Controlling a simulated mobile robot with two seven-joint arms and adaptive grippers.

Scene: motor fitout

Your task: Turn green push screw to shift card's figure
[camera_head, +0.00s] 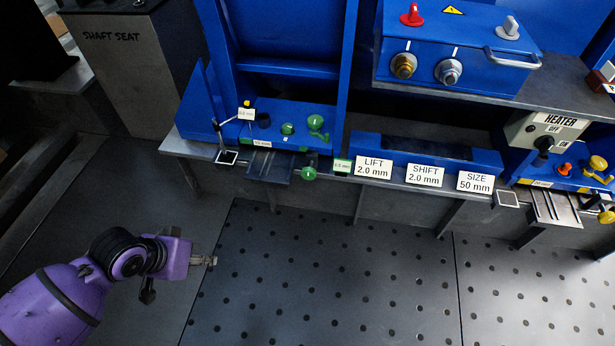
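A green screw knob (308,173) sits at the front edge of the left blue fixture (275,110), beside a dark plate. A small green-edged tag (342,166) hangs just right of it; its figure is too small to read surely. The SHIFT card (425,175) reads 2.0 mm, between the LIFT card (374,168), 2.0 mm, and the SIZE card (475,182), 50 mm. My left gripper (212,261) is low and left of the green knob, apart from it, over the floor. Its fingers are seen edge-on, so their opening is unclear. My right gripper is out of view.
More green knobs (287,129) stand on top of the left fixture, near a thin stand (220,135). A blue control box (450,45) is above the cards. A heater switch box (545,135) and yellow knobs are at right. The perforated floor (340,270) is clear.

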